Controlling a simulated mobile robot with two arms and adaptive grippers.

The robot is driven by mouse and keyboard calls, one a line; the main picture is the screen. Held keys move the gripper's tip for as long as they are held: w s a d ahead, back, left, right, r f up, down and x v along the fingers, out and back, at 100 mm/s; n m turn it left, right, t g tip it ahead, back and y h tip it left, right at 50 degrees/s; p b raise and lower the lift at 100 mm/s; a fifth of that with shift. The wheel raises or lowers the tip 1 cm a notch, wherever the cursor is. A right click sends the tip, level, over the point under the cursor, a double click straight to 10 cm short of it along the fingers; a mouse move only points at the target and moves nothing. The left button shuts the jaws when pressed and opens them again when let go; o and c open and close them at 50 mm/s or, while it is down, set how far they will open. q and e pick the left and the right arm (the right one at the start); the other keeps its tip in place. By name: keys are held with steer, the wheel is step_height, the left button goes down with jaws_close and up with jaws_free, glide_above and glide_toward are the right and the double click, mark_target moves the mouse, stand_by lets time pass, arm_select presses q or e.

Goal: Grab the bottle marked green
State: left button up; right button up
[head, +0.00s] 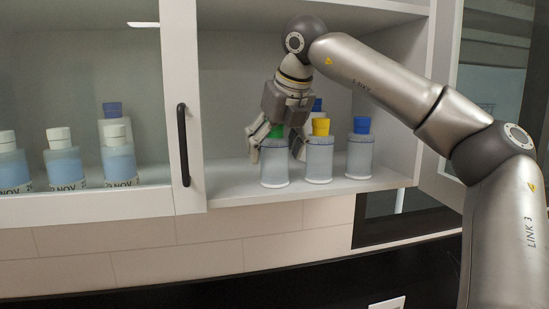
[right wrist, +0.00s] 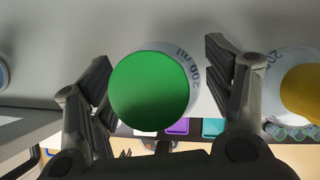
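The green-capped bottle (head: 274,168) stands upright on the open cabinet shelf, at the left of a small group. My right gripper (head: 275,147) comes down over it from above, with its fingers on either side of the cap. In the right wrist view the round green cap (right wrist: 148,92) lies between the two open fingers of the right gripper (right wrist: 160,92). A gap shows on both sides, so the fingers look apart from the bottle. The gripper partly hides the cap in the head view. My left gripper is not in view.
A yellow-capped bottle (head: 320,158) stands close on the right, and a blue-capped bottle (head: 360,155) beyond it.

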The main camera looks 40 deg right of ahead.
steer(key=c, duration=0.9)
steer(key=shift+r, duration=0.15)
